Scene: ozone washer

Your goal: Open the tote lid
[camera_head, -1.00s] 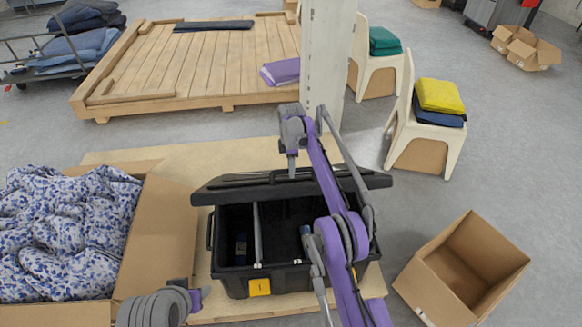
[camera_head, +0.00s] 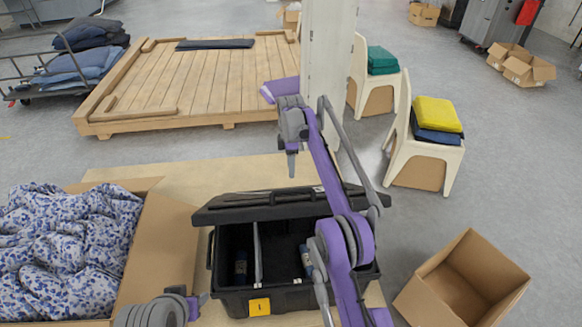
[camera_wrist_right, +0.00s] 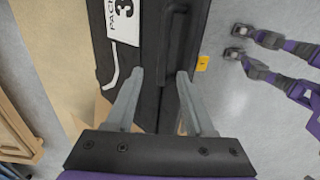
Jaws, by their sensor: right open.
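The black tote (camera_head: 300,299) stands on a wooden board, with a yellow tag (camera_head: 259,306) on its front. In the right wrist view the open right gripper (camera_wrist_right: 158,85) has a finger on each side of part of the black lid (camera_wrist_right: 150,65). A white label with a "3" shows there. My left arm shows at the bottom; its gripper is not clearly visible.
A cardboard box (camera_head: 165,240) with patterned cloth stands left of the tote, and an empty box (camera_head: 465,280) right. A pale post (camera_head: 328,75), chairs (camera_head: 425,160) with folded cloths and a wooden pallet (camera_head: 200,85) are behind.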

